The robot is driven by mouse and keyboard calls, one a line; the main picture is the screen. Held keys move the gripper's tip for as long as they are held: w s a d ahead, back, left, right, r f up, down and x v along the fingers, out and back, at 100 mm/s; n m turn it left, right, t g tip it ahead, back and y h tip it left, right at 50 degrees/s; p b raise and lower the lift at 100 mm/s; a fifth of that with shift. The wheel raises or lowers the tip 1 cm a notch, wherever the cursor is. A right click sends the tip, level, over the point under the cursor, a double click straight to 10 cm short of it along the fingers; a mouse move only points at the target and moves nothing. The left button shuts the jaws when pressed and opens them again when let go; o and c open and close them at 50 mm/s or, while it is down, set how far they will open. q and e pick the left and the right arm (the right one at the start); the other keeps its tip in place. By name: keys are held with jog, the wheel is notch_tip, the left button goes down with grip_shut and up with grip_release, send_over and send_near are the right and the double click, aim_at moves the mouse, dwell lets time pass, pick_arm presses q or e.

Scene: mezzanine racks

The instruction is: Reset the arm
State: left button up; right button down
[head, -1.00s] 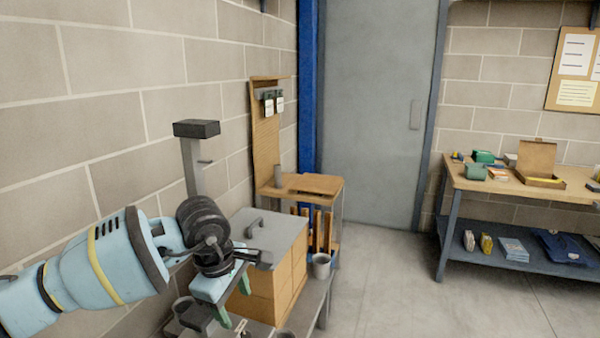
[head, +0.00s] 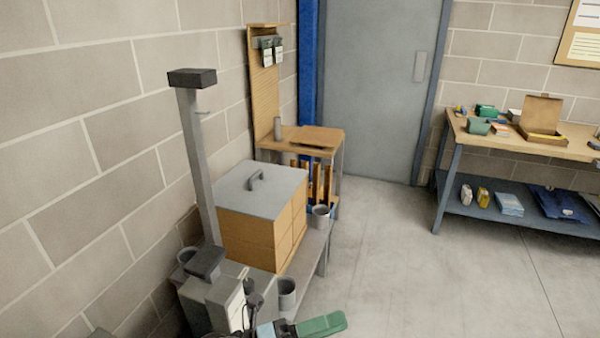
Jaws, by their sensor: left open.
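My left gripper (head: 300,326) is at the bottom edge of the head view, partly cut off by the frame. A green finger shows, pointing right, with dark and pale blue parts beside it. The gripper is open, and I see nothing held in it. It appears in front of the near end of a low grey bench (head: 318,244). Most of my left arm is out of the picture. My right gripper is not in view.
A cardboard box with a grey lid (head: 262,187) and grey cups (head: 287,292) stand on the bench. A grey post (head: 197,165) rises at left before the block wall. A workbench (head: 520,142) stands at right. The floor between is clear.

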pick_arm(q)
jog(key=s+a+f+n+t+y, duration=0.3)
jog(key=a+f+n+t+y, duration=1.1)
jog(key=n, duration=1.2)
jog(key=s+a+f+n+g+y, duration=0.2)
jog(key=s+a+f+n+g, duration=0.2)
jog(key=s+f, duration=0.4)
jog(key=s+a+f+n+g+y, duration=0.2)
jog(key=s+a+f+n+g, duration=0.3)
jog(key=s+f, duration=0.4)
jog(key=shift+s+a+f+n+y, duration=0.15)
jog(key=shift+s+a+n+y, duration=0.25)
jog(key=shift+s+a+n, duration=0.4)
jog(key=shift+w+a, duration=0.1)
jog(key=shift+a, duration=0.05)
